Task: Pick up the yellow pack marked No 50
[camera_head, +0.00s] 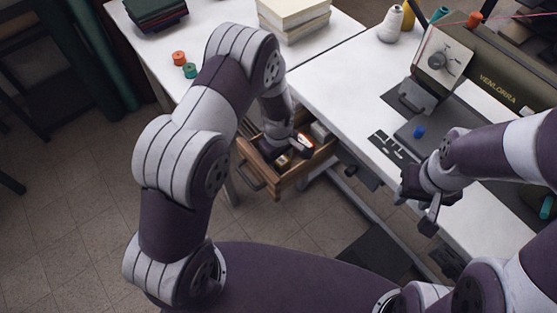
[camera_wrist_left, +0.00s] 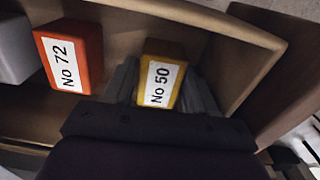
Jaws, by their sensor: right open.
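The yellow pack (camera_wrist_left: 163,75), with a white label reading No 50, lies in the wooden drawer in the left wrist view. In the head view the drawer (camera_head: 270,183) is pulled out, and my left arm largely hides the pack. My left gripper (camera_wrist_left: 163,92) reaches into the drawer, with one finger on each side of the yellow pack. The gaps at its sides look very small, and I cannot tell whether the fingers press on it. My right gripper (camera_head: 430,218) is open and empty beside the front edge of the sewing table.
An orange pack marked No 72 (camera_wrist_left: 70,57) lies left of the yellow pack, with a grey pack (camera_wrist_left: 14,48) beyond it. The drawer walls are close around my left gripper. A sewing machine (camera_head: 490,75) stands on the white table (camera_head: 335,85).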

